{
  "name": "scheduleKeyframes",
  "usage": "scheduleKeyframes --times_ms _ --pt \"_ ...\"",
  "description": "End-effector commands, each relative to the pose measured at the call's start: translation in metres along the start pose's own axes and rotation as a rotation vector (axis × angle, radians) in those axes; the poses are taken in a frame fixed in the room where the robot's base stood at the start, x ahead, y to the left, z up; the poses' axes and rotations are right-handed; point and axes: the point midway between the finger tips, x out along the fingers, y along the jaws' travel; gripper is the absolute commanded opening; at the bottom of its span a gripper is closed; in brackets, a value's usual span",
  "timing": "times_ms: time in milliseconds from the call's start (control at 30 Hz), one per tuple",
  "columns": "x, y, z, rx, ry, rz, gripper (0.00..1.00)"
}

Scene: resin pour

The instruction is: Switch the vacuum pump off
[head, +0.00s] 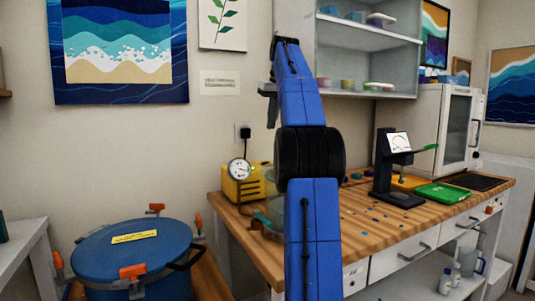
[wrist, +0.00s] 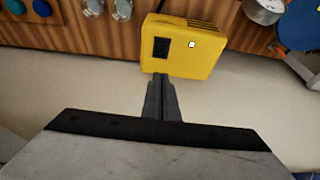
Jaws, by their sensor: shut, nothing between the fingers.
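The vacuum pump (head: 243,184) is a yellow box at the left end of the wooden bench, by the wall. In the wrist view the pump (wrist: 182,47) lies just beyond my fingertips. A black rocker switch (wrist: 161,47) and a small white spot (wrist: 192,44), perhaps a lamp, show on its face. I cannot tell which way the switch is tipped. My gripper (wrist: 162,82) is shut and empty, its tips close to the pump's near edge below the switch. Contact cannot be judged. In the head view my arm hides part of the bench.
A round gauge (head: 239,169) stands in front of the pump. A blue lidded pot (head: 130,255) with orange clamps is at lower left. The wooden bench (head: 355,225) holds a black stand (head: 391,170) and a green tray (head: 442,193). Shelves (head: 365,32) hang above.

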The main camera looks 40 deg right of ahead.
Motion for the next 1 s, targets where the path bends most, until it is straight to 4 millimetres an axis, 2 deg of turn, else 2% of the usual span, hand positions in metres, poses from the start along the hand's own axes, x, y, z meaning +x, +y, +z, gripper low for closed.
scheduleKeyframes --times_ms 167,700,1000 --pt "0.015 -0.001 0.000 0.000 -0.002 -0.001 0.00" --pt "0.106 0.000 0.002 0.001 -0.002 0.000 0.00" --pt "0.134 0.000 0.008 0.000 0.000 0.000 0.00"
